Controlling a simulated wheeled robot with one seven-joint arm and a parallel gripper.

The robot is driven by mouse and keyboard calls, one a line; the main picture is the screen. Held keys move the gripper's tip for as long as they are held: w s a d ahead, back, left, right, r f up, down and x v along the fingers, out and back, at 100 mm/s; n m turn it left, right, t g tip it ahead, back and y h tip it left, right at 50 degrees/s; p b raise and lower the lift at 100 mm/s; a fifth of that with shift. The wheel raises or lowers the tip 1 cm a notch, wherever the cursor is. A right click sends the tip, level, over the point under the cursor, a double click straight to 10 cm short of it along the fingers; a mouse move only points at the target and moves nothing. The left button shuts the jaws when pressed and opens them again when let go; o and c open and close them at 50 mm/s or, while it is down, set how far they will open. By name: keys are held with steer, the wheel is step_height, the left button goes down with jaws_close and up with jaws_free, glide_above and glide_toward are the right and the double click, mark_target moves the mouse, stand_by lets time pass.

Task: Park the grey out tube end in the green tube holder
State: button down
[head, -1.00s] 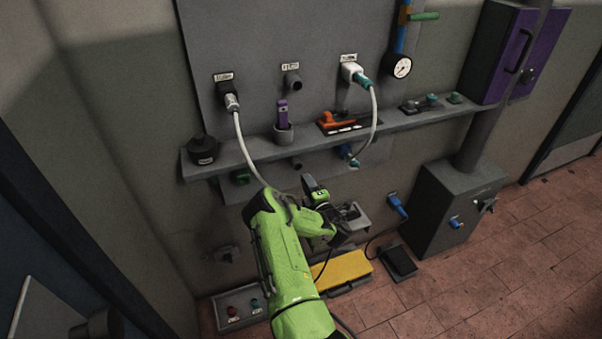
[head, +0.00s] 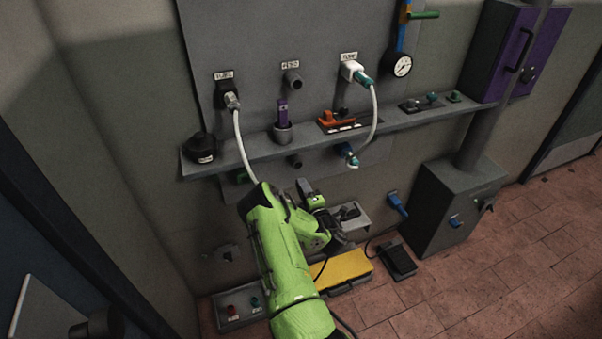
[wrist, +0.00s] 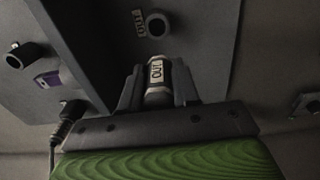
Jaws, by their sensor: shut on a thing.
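My gripper (wrist: 158,92) is shut on the grey out tube end (wrist: 157,84), which carries a white OUT label and sits between the two fingers in the wrist view. In the head view my arm covers most of the gripper, and I cannot make out the tube end there. A small green part (head: 240,176) sits under the left end of the shelf, partly hidden; I cannot tell for sure that it is the green tube holder. In the wrist view a round grey port (wrist: 157,25) with a label lies beyond the tube end, apart from it.
The grey shelf (head: 370,133) runs along the wall above my gripper. A white hose (head: 240,145) hangs from the left socket and passes behind my arm. A purple-handled tool (head: 282,112) stands in a cup. A yellow-topped box (head: 343,270) and a black pedal (head: 398,262) lie on the floor.

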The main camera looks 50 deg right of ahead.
steer(key=w+a+b, duration=0.8)
steer(key=a+b, duration=0.5)
steer(key=a, duration=0.1)
steer(key=shift+w+a, duration=0.15)
steer(key=shift+w, duration=0.05)
stand_by(0.5)
steer(key=shift+w, duration=0.1)
steer(key=shift+x, duration=2.45)
steer(key=shift+p+x, duration=0.4)
steer(key=shift+x, duration=1)
steer(key=c, duration=0.8)
jaws_free()
steer(key=shift+o, duration=0.2)
